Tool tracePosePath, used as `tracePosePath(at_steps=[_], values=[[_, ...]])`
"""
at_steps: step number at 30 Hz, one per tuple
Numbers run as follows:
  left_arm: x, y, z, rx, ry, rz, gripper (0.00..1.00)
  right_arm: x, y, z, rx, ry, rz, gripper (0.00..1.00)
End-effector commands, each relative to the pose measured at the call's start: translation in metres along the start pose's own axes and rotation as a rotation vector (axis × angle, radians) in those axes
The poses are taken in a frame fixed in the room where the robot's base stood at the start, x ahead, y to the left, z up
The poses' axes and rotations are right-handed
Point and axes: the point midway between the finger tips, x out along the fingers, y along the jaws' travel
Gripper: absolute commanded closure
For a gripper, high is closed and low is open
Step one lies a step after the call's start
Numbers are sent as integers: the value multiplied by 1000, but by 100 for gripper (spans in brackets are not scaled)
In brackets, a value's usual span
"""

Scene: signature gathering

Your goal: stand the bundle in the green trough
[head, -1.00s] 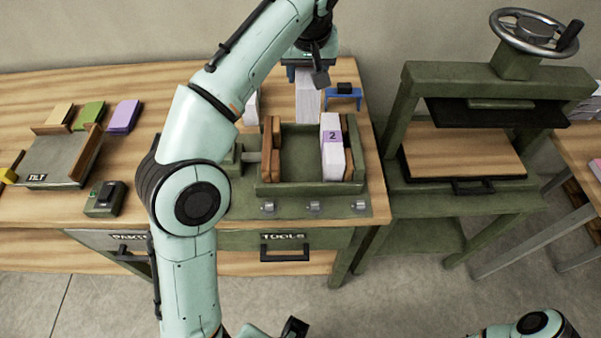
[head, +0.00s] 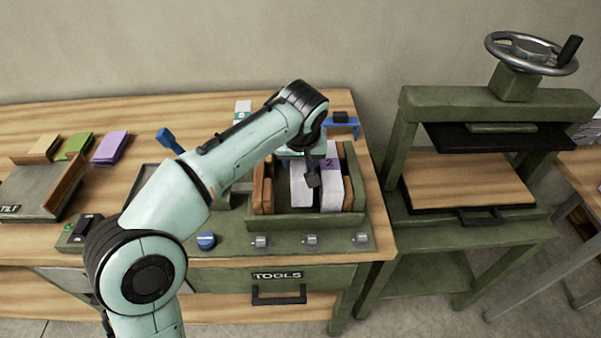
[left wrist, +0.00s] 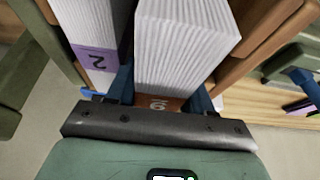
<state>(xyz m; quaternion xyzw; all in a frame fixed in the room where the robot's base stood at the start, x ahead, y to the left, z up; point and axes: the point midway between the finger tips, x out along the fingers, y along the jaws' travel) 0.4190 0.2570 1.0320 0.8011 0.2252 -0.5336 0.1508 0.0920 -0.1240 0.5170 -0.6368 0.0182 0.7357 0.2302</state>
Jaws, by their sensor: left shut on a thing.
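My left gripper (head: 308,158) is shut on a white paper bundle (head: 301,184) with an orange-brown label (left wrist: 160,103). The held bundle is upright between the walls of the green trough (head: 292,222), directly left of the bundle labelled 2 (head: 332,188). In the left wrist view the held bundle (left wrist: 185,45) sits between the blue fingers, with bundle 2 (left wrist: 92,55) close beside it. I cannot tell whether its lower end touches the trough floor. My right gripper is out of view.
Wooden boards (head: 263,190) line the trough sides. Another white bundle (head: 242,110) stands behind on the bench, and a blue stand (head: 342,124) is at the back right. A green press (head: 410,165) stands to the right. The TILT tray (head: 35,190) is at left.

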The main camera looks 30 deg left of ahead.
Motion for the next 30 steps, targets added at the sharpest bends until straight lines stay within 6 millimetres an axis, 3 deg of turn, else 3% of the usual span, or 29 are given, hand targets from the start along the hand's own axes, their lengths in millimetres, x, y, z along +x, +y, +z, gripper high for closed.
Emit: tracePosePath(at_steps=[6, 19, 20, 21, 30], values=[[30, 0, 12, 1, -1, -1, 95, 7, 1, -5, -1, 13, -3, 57], [36, 0, 15, 0, 0, 0, 95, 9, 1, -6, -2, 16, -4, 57], [36, 0, 16, 0, -2, -2, 45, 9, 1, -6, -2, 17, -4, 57], [36, 0, 15, 0, -2, -2, 38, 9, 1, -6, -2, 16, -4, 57], [33, 0, 14, 0, -2, -1, 38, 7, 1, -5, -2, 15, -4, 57]])
